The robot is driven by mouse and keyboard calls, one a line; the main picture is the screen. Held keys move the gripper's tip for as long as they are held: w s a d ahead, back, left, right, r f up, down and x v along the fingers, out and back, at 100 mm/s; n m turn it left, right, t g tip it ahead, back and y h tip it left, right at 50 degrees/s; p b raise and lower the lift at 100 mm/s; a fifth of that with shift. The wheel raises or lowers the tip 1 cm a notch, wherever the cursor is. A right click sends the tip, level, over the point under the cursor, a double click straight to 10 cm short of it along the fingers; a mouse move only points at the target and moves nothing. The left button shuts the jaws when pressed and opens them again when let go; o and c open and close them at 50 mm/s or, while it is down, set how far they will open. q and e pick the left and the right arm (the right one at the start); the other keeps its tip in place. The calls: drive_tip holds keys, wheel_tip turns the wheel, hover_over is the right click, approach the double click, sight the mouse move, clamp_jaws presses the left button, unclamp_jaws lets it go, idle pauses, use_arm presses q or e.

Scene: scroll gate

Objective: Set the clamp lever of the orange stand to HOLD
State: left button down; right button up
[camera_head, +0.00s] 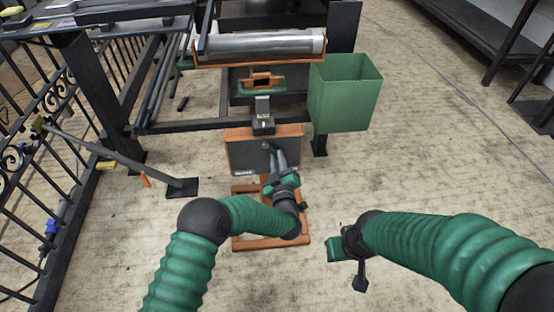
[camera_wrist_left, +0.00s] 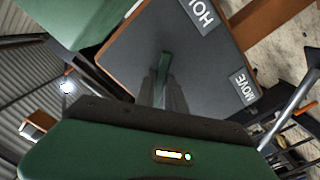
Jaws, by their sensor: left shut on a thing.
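The orange stand (camera_head: 291,137) has a dark panel (camera_head: 238,152) on its front. In the left wrist view the panel (camera_wrist_left: 215,55) carries a HOLD label (camera_wrist_left: 196,14) and a MOVE label (camera_wrist_left: 243,88). My left gripper (camera_head: 275,160) reaches the panel and is shut on the clamp lever. The lever's green part (camera_wrist_left: 165,66) shows between the finger ends in the left wrist view. The fingers hide much of the lever, so I cannot tell which label it is set to. My right gripper (camera_head: 354,258) hangs over the floor to the right, away from the stand; its jaw opening is unclear.
A green bin (camera_head: 345,98) stands to the right behind the stand. A metal roller (camera_head: 262,45) in an orange frame lies behind it. A black railing (camera_head: 50,140) and a slanted bar (camera_head: 120,157) are on the left.

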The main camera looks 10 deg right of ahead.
use_arm(q)
drive_tip(key=shift+s+d+f, duration=0.15)
drive_tip(key=shift+f, duration=0.1)
drive_tip(key=c, duration=1.5)
unclamp_jaws()
drive_tip(key=shift+o, duration=0.5)
drive_tip(key=shift+r, duration=0.15)
drive_tip(key=s+p, duration=0.7)
drive_tip(key=s, duration=0.9)
drive_tip(key=shift+s+p, duration=0.3)
drive_tip(key=shift+s, duration=0.05)
